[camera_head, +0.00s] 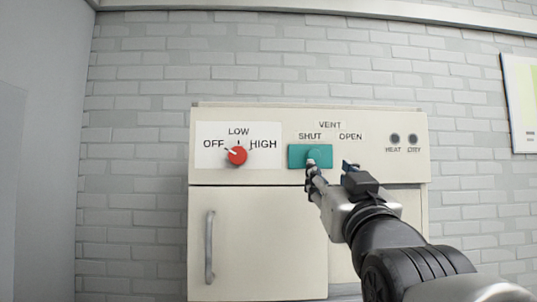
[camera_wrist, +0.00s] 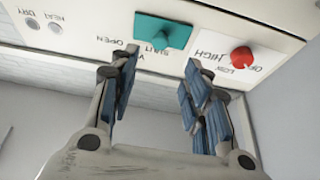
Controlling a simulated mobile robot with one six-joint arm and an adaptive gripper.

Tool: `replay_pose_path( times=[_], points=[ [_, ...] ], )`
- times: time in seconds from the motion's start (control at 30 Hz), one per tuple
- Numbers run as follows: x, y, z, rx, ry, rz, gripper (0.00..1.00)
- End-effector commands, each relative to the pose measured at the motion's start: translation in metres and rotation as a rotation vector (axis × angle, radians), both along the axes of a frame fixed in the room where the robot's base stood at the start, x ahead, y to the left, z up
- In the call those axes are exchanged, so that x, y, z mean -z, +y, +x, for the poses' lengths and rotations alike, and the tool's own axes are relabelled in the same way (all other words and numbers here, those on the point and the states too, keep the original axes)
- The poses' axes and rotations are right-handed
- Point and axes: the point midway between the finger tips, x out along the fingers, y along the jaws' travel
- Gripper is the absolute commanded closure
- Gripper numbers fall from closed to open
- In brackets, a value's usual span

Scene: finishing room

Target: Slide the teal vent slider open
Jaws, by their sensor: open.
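The teal vent slider (camera_head: 297,156) is a flat teal plate on the cream cabinet's front panel. It sits under the word SHUT, with OPEN printed to its right. In the wrist view the slider (camera_wrist: 150,28) shows upside down near the top, with a small raised teal part on it. My gripper (camera_head: 331,168) is open in front of the panel, one finger overlapping the slider's right part and the other to the right of it. In the wrist view my open gripper (camera_wrist: 160,60) has the slider beyond and between its fingertips, with nothing held. Contact cannot be told.
A red knob (camera_head: 237,156) marked OFF, LOW, HIGH is left of the slider. Two dark round indicators (camera_head: 395,138) marked HEAT and DRY are at the panel's right. A cabinet door with a grey vertical handle (camera_head: 209,247) is below. A brick wall (camera_head: 140,90) stands behind.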

Motion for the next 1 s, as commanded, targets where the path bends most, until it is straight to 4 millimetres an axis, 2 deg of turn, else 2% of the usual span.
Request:
replay_pose_path(
  times=[0.03,0.3,0.5,0.7,1.0],
  points=[
    [-0.006,0.000,0.012,0.000,0.003,0.000,0.56],
    [-0.028,0.000,0.066,0.000,0.003,0.000,0.56],
    [-0.040,0.000,0.093,0.000,0.001,0.000,0.56],
    [-0.043,0.000,0.105,0.000,0.001,0.000,0.56],
    [-0.043,0.000,0.105,0.000,0.002,0.000,0.58]
  ],
)
